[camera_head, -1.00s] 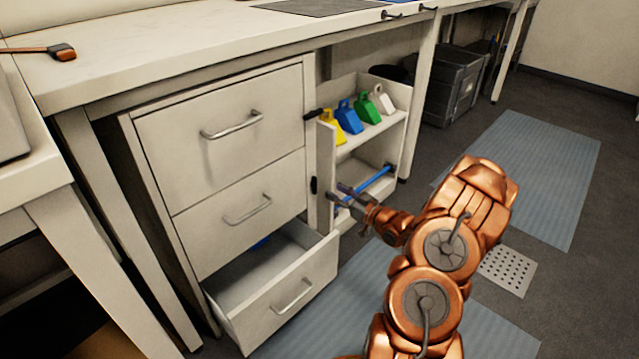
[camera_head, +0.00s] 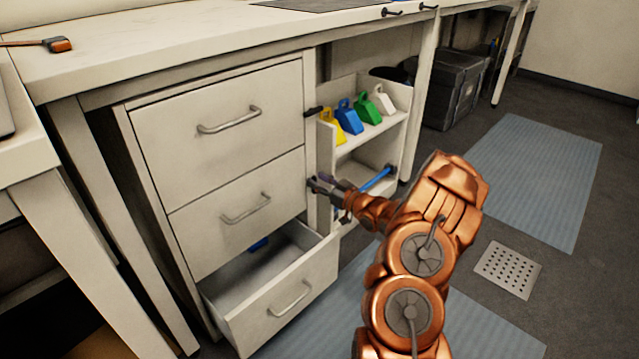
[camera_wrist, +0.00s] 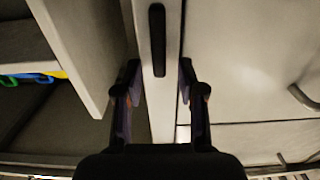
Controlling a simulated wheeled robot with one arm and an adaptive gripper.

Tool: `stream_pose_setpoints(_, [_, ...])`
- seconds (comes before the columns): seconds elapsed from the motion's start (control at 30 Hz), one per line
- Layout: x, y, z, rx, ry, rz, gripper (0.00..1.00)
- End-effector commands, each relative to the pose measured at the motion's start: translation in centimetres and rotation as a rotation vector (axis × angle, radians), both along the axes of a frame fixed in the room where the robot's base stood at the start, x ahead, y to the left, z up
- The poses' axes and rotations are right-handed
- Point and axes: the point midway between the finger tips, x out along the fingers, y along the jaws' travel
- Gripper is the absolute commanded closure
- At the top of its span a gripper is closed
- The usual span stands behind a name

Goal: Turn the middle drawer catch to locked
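The middle drawer (camera_head: 240,212) is closed, with a bar handle. Its catch (camera_wrist: 157,40) is a dark, slim bar in the wrist view, on the pale upright strip beside the drawers. It lies lengthwise along the strip. In the head view, my gripper mostly hides this catch. My gripper (camera_wrist: 160,95) is open and empty, with one finger to each side of the strip. The catch shows beyond the fingertips, between their lines; I cannot tell whether they touch anything. In the head view my gripper (camera_head: 322,187) is at the strip, at middle-drawer height.
The bottom drawer (camera_head: 285,300) is pulled out below my gripper. The top drawer (camera_head: 220,105) is closed, with a dark catch (camera_head: 313,112) sideways beside it. Right of the strip, a shelf unit (camera_head: 398,122) holds several coloured scoops, with a blue bar (camera_head: 377,180) lower down.

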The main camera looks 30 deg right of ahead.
Motion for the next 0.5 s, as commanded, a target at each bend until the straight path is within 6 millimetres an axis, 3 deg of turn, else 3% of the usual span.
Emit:
stream_pose_setpoints(0.17, [0.00,0.00,0.01,0.000,0.000,0.000,0.60])
stream_pose_setpoints(0.5, [-0.01,0.00,-0.01,0.000,0.000,0.000,0.95])
